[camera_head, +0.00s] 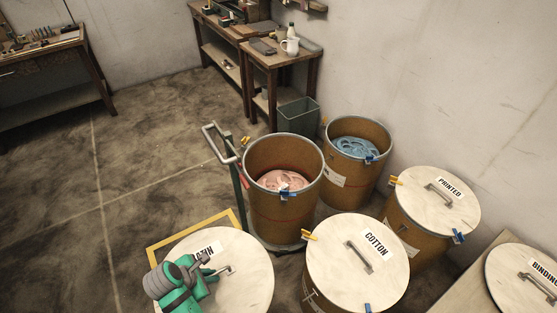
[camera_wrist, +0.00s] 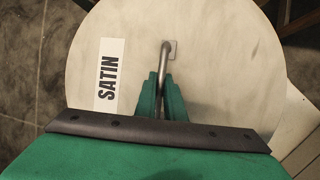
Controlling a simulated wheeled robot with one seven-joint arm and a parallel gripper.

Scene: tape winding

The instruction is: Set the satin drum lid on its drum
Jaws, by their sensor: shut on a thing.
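The satin drum lid (camera_head: 250,280) is a pale round disc at the bottom of the head view, its label partly hidden by my arm. The wrist view shows the lid (camera_wrist: 225,75) with the full label SATIN. My gripper (camera_head: 215,271) is shut on the lid's grey bar handle, and its green fingers (camera_wrist: 161,92) straddle the handle in the wrist view. An open brown drum with pink contents (camera_head: 261,207) stands beyond the lid. Another open drum with blue contents (camera_head: 349,187) stands behind it to the right. No satin label shows on either drum.
Lidded drums marked COTTON (camera_head: 335,277) and PRINTED (camera_head: 420,187) stand on the right. A BINDING lid (camera_head: 508,281) lies at the lower right. A trolley handle (camera_head: 220,143) rises beside the pink drum. A yellow floor frame (camera_head: 190,229) shows behind the satin lid. Floor at left is clear.

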